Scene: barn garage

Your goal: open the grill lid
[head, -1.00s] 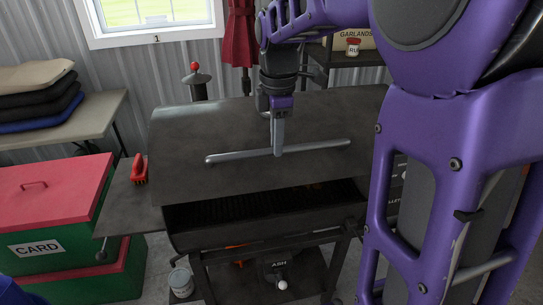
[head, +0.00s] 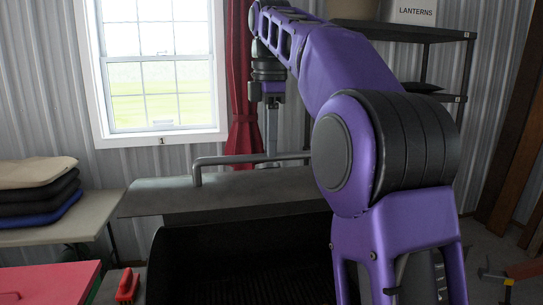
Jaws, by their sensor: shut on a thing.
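The grill lid (head: 225,190) is dark grey metal and stands swung up, its top edge near the window sill's height in the head view. Its long bar handle (head: 225,160) runs across the upper part of the lid. My gripper (head: 271,150) reaches down from above and is shut on the handle, right of its middle. The grill body (head: 235,255) is below, and its dark inside with the grate shows. My purple arm hides the right part of the lid and the grill.
A red brush (head: 127,286) lies on the grill's left side shelf. A red box top (head: 50,282) is at the lower left, with folded cloths (head: 40,190) on a table behind. A window, red curtain (head: 243,100) and shelf rack (head: 430,35) stand behind the grill.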

